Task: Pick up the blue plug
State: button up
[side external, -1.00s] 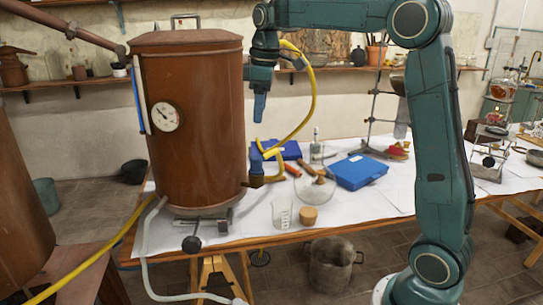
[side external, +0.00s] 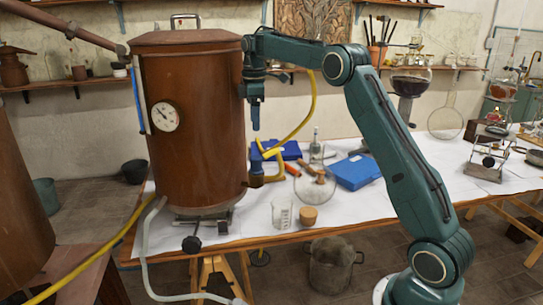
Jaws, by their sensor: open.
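My gripper (side external: 255,118) points down beside the upper right side of the copper vessel (side external: 190,120), above the table. Its fingers overlap in this side view, and no object shows held between them. A small dark blue fitting (side external: 257,178) sits at the lower right side of the vessel, at the lower end of a yellow hose (side external: 308,105). It is small, and I cannot tell for certain that it is the blue plug. My gripper is above this fitting, clearly apart from it.
Two blue boxes (side external: 357,172) (side external: 284,150) lie on the white-covered table (side external: 410,180). A glass beaker (side external: 282,214), a cork (side external: 308,216) and a glass dish (side external: 314,184) stand near the front edge. The yellow hose hangs close to my gripper.

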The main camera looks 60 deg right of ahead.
aim_at(256, 157)
jog(key=shift+f, duration=4.25)
jog(key=shift+f, duration=0.1)
jog(key=shift+f, duration=2.5)
jog(key=c, duration=1.1)
